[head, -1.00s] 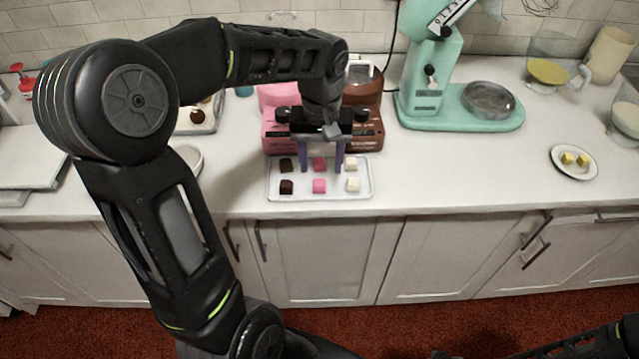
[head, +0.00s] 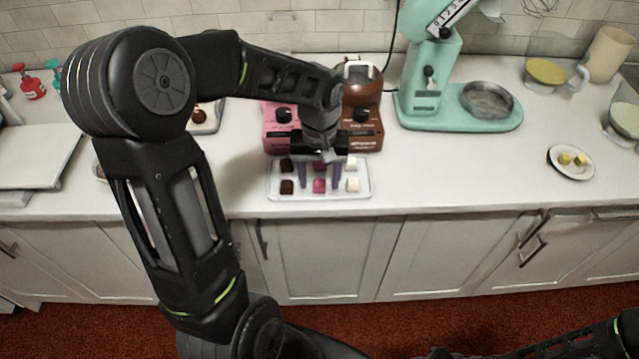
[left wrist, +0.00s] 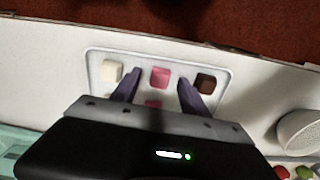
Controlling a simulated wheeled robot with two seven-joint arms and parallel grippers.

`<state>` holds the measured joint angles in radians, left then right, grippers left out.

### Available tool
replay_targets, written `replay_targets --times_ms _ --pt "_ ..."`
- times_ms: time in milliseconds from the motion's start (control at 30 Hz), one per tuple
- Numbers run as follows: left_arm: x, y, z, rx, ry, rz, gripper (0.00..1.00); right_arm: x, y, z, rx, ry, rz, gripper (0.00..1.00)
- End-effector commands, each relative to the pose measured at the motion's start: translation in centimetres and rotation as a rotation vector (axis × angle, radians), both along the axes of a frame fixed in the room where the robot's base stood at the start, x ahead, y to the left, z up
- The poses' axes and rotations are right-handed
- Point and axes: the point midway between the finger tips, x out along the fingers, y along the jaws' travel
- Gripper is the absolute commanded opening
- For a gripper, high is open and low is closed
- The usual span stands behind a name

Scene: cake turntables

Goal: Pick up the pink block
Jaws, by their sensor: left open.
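Two pink blocks lie in the middle column of a white tray on the counter. The front pink block (head: 319,186) shows clearly, also in the left wrist view (left wrist: 159,77). The rear pink block (left wrist: 153,104) is partly hidden by my gripper. My left gripper (head: 322,184) points down over the tray, open and empty, its purple fingers either side of the middle column. In the left wrist view the front pink block appears between the fingertips (left wrist: 158,78), with gaps on both sides. I cannot tell the fingertips' exact height. My right gripper is out of view.
On the tray (head: 361,196), dark brown blocks (head: 287,187) stand left and white blocks (head: 353,185) right. Pink and brown machines (head: 368,135) stand close behind. A mint mixer (head: 425,105) and a plate with yellow cubes (head: 571,172) are to the right.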

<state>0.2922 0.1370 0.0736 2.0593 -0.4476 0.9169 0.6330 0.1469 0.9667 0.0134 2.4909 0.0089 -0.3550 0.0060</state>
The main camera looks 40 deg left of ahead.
Motion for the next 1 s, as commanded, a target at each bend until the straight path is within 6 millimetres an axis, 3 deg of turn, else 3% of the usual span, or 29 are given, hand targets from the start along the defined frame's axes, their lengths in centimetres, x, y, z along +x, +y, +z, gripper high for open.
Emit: replay_targets --times_ms 100,733,1000 --pt "0.01 0.01 0.02 0.0 0.0 0.0 0.51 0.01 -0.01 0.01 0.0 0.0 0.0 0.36" --pt "0.0 0.0 0.02 0.0 0.0 0.0 0.0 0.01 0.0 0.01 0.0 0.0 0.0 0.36" --pt "0.01 -0.01 0.02 0.0 0.0 0.0 0.0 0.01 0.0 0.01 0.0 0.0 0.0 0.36"
